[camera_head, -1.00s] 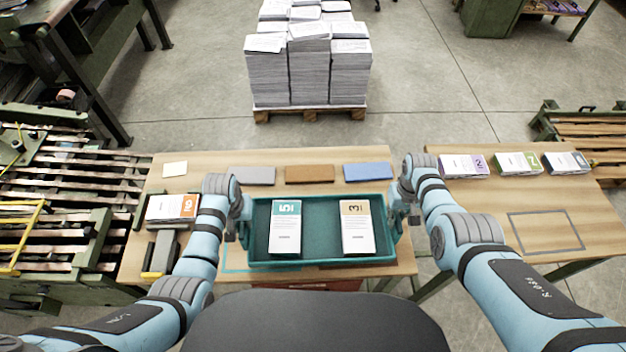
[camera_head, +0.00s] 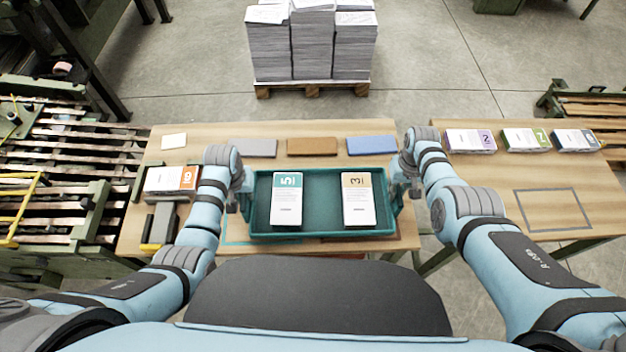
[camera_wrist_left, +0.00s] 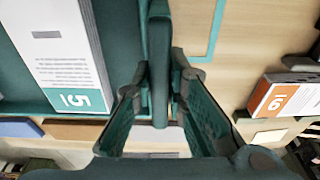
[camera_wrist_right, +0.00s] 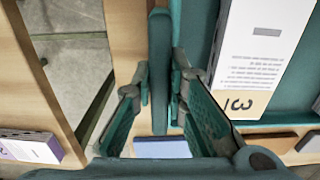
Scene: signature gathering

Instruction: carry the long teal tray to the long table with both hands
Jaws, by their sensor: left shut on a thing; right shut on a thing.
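The long teal tray (camera_head: 321,207) is in the middle of the head view, over the near part of a wooden table. It holds a booklet stack marked 5 (camera_head: 287,200) on the left and one marked 3 (camera_head: 358,200) on the right. My left gripper (camera_head: 245,200) is shut on the tray's left end wall, which also shows between the fingers in the left wrist view (camera_wrist_left: 159,60). My right gripper (camera_head: 397,197) is shut on the right end wall, which shows in the right wrist view (camera_wrist_right: 160,70). I cannot tell whether the tray touches the table.
A second wooden table (camera_head: 490,180) at right bears three stacks and a grey outlined rectangle (camera_head: 553,209). A narrow gap separates the tables. A paper pallet (camera_head: 312,89) stands behind.

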